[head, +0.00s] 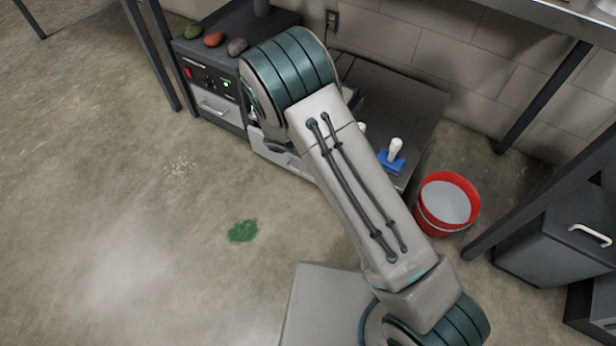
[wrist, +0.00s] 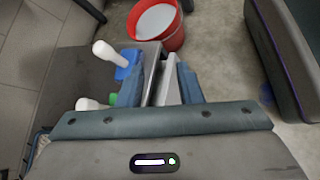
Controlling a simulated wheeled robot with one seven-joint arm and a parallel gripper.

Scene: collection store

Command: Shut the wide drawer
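The wide drawer (head: 285,160) is in the low dark cabinet (head: 400,105), and its pale front shows beside my arm in the head view. My arm hides most of it. In the wrist view a pale strip that looks like the drawer front (wrist: 170,82) stands a little out from the cabinet edge, so the drawer looks slightly open. My gripper (wrist: 160,75) is at this front with its fingers apart, one on each side of the pale strip. I cannot tell whether they touch it. My gripper is hidden behind my arm in the head view.
Stamps with white handles, one with a blue base (head: 391,158), stand on the cabinet top. A red bucket (head: 446,202) stands on the floor close to the cabinet's right end. A narrow unit (head: 215,85) with a handle and lights stands at left.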

